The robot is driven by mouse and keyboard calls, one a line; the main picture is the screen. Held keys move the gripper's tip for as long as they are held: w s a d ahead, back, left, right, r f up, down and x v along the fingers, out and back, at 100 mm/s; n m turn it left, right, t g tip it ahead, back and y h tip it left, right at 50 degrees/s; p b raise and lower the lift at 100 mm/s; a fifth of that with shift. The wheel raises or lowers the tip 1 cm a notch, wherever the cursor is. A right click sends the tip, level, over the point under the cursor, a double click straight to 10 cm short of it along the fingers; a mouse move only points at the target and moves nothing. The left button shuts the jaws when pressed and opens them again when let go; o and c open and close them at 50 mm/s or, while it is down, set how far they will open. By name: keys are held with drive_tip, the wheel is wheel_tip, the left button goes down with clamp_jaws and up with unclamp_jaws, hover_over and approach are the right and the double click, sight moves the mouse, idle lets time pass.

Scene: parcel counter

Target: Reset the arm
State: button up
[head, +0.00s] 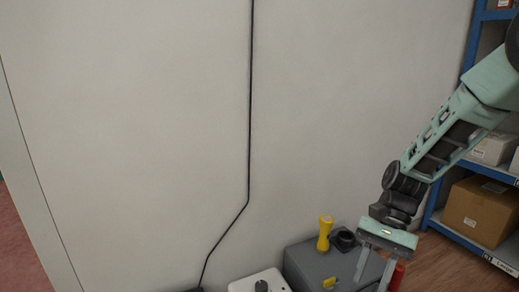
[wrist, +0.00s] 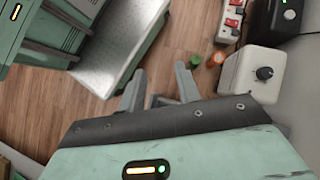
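My gripper (head: 374,274) hangs from my arm at the lower right of the head view, its two fingers pointing down. The fingers are apart, with nothing seen between them. It is in front of or beside the grey box; the exact gap cannot be told. In the wrist view my gripper (wrist: 160,84) also shows spread fingers, with wooden floor between and beyond them. My arm reaches in from the right edge, bent and angled down.
A grey box (head: 305,262) carries a yellow waisted piece (head: 325,233) and a dark ring (head: 345,240). A white dial box (head: 247,286) is left of it. A red item (head: 397,277) is beside my gripper. A blue shelf with a cardboard box (head: 477,211) stands right. A red-switched strip (wrist: 231,22) shows.

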drive_tip(key=s+a+r+n+t+h+p, duration=0.1)
drive_tip(key=s+a+r+n+t+h, duration=0.2)
drive_tip(key=s+a+r+n, duration=0.4)
drive_tip(key=s+a+r+n+t+h+p, duration=0.2)
drive_tip(key=s+a+r+n+t, duration=0.15)
drive_tip(key=s+n, duration=0.6)
wheel_tip(320, 180, up, 38)
drive_tip(key=p, duration=3.7)
drive_tip(key=shift+w+a+g+p, duration=0.15)
drive_tip(key=shift+a+g+p, duration=0.25)
drive_tip(key=shift+g, duration=0.05)
